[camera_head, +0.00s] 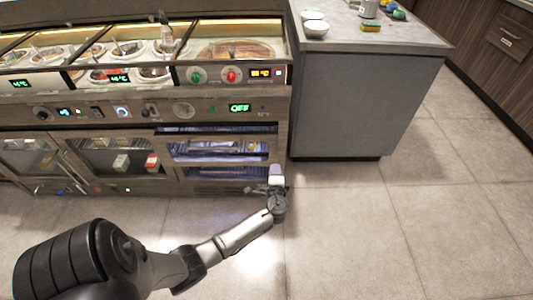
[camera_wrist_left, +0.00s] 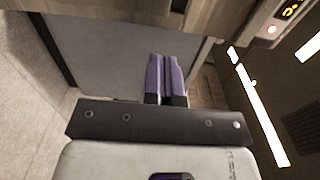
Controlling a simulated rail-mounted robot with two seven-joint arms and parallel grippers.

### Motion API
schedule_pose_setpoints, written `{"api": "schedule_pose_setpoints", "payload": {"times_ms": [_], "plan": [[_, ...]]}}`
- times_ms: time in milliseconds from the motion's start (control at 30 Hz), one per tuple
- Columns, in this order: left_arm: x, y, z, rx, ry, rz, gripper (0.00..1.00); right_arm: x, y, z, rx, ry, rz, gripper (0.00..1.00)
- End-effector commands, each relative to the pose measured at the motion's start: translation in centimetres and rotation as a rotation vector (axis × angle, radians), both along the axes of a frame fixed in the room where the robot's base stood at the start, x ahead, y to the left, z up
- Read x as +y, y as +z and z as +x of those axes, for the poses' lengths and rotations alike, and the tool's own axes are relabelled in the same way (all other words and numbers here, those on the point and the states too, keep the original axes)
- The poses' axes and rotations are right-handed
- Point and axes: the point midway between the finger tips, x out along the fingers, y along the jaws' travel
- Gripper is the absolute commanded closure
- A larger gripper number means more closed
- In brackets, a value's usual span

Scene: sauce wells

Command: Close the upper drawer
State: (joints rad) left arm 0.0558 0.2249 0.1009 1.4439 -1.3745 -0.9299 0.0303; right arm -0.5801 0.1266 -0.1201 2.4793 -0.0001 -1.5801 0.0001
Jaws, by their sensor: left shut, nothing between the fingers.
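The upper drawer (camera_head: 212,150) is a glass-fronted drawer in a metal frame, below the "OFF" display at the right end of the counter. A dark gap shows above its front, and how far it stands out is hard to tell. My left gripper (camera_head: 277,168) is near the drawers' right edge, in front of the unit's right corner. Its light, purple-tinted fingers are shut and empty. In the left wrist view the two purple fingers (camera_wrist_left: 165,72) lie side by side. Contact with the drawer cannot be told. My right gripper is not in view.
A lower drawer (camera_head: 225,173) sits beneath the upper one. Glass cabinet doors (camera_head: 110,155) are to the left, with knobs and displays above. A grey counter block (camera_head: 340,100) stands to the right, holding bowls (camera_head: 315,28). The tiled floor (camera_head: 340,230) in front is clear.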

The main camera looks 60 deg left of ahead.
Motion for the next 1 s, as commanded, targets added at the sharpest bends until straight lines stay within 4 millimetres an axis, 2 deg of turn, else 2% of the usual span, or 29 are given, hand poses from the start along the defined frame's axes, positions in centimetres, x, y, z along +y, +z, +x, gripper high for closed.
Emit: {"api": "schedule_pose_setpoints", "payload": {"times_ms": [67, 233, 300, 400, 600, 767, 1000], "plan": [[0.4, -0.3, -2.6, 0.059, 0.003, 0.012, 1.00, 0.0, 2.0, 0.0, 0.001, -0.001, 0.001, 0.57], [4.0, -0.7, -10.1, 0.206, 0.024, 0.076, 1.00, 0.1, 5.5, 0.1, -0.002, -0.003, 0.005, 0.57], [5.7, -0.3, -12.8, 0.254, 0.030, 0.106, 1.00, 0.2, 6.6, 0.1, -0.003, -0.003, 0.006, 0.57], [8.3, 1.4, -15.3, 0.237, 0.031, 0.132, 1.00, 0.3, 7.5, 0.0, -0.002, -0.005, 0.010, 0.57], [8.4, 1.4, -14.4, 0.046, 0.005, 0.040, 1.00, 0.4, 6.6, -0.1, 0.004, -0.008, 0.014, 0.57], [8.7, 1.3, -14.0, -0.016, -0.001, 0.004, 1.00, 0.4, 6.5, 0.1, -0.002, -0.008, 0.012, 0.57], [11.8, 1.2, -12.3, -0.024, 0.000, 0.001, 1.00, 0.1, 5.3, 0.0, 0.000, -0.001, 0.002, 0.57]]}}
